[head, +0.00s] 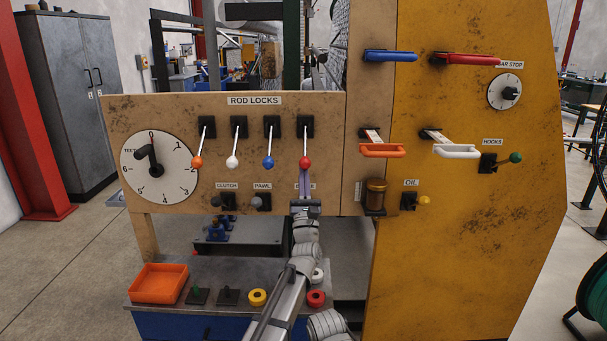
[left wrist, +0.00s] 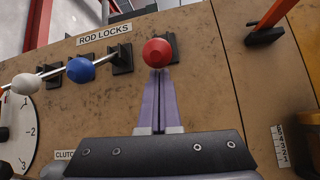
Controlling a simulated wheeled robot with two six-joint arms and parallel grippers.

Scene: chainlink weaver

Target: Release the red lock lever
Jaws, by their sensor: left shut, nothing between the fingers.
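The red lock lever ends in a red ball knob (head: 305,162) and hangs down from its black mount at the right end of the ROD LOCKS row. Its knob also shows in the left wrist view (left wrist: 157,52), straight ahead of the fingers. My left gripper (head: 304,172) is shut and empty, with its purple fingers pointing up just below the red knob. In the left wrist view the fingertips (left wrist: 158,73) meet the lower edge of the knob in the picture. I cannot tell whether they touch it. My right gripper is not in view.
Levers with blue (head: 268,162), white (head: 232,162) and orange (head: 197,162) knobs hang to the left, by a dial (head: 176,185). CLUTCH (head: 228,202) and PAWL (head: 262,203) knobs sit below. An oil cup (head: 376,193) and orange handle (head: 381,151) stand to the right.

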